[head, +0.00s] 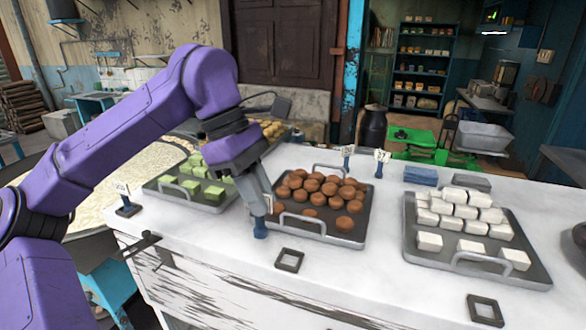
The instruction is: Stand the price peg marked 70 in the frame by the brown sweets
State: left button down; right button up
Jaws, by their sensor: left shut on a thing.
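My left gripper (257,206) points down at the front left of the brown sweets' tray and is shut on a price peg. The peg's blue foot (260,229) shows below the fingers; its number cannot be read. The brown sweets (318,186) are heaped on a grey metal tray (352,236) with handles. An empty dark square frame (289,261) lies on the white counter in front of that tray, to the right of and nearer than the peg's foot. The peg and frame are apart. My right gripper is not in view.
Another empty frame (485,311) lies before the tray of white sweets (467,216). A peg (123,197) stands by the green sweets (190,183) at left. Two pegs, one (347,157) and another (380,162), stand behind the brown sweets. The counter (375,280) is clear between the frames.

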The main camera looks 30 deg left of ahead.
pick_arm(q)
jog(key=w+d+f, duration=0.1)
jog(key=w+d, duration=0.3)
jog(key=f+b, duration=0.1)
jog(key=f, duration=0.1)
jog(key=f+b, duration=0.4)
jog(key=shift+s+a+f, duration=0.2)
jog(key=shift+s+a, duration=0.05)
jog(key=shift+s, duration=0.05)
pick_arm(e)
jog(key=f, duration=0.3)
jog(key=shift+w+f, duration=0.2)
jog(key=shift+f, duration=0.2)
pick_arm(q)
jog(key=shift+f, duration=0.15)
jog(key=c, duration=1)
grip_release()
jog(key=shift+c, duration=0.2)
